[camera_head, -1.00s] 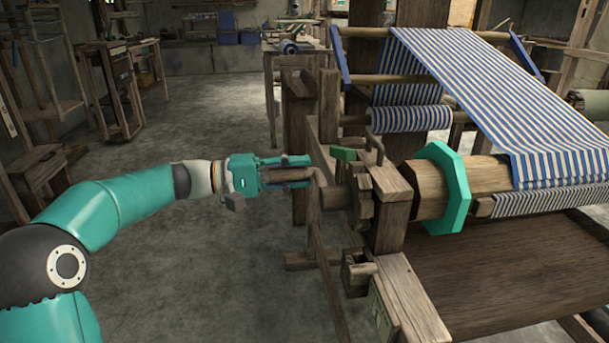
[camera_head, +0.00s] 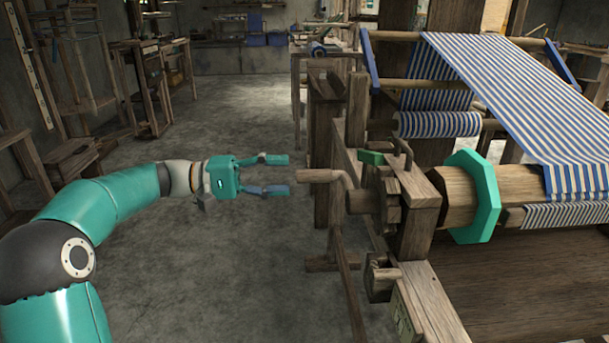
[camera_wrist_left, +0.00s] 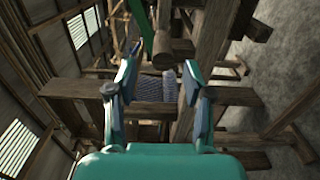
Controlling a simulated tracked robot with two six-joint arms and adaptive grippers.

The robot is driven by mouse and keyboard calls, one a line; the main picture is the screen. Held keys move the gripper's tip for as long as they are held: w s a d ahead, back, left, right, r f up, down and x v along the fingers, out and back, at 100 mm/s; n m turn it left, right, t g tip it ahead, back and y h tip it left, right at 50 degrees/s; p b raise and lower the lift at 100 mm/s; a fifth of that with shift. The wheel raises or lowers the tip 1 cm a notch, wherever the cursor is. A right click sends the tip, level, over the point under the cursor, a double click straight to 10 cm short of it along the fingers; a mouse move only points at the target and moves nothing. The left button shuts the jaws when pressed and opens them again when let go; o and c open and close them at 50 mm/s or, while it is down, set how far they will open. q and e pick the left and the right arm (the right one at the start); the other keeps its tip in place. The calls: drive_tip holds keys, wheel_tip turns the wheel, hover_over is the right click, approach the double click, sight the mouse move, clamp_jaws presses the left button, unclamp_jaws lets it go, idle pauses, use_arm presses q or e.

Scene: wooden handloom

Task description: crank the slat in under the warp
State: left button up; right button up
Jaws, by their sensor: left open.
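My left gripper (camera_head: 277,175) is open and empty, just left of the crank handle. The crank's wooden handle (camera_head: 318,175) lies level, and a small gap parts it from my fingertips. The blue-and-white striped warp (camera_head: 515,90) runs from the upper beam down to this beam. At its lower end lies a slat (camera_head: 513,217), partly covered by striped cloth. In the left wrist view my open fingers (camera_wrist_left: 156,85) stand apart. My right gripper is not in view.
A green pawl (camera_head: 371,158) and a metal hook sit on the loom frame above the crank. The loom's upright post (camera_head: 357,110) stands behind the handle.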

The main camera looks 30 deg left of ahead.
use_arm(q)
drive_tip(key=shift+v, duration=1.6)
drive_tip(key=shift+f, duration=0.1)
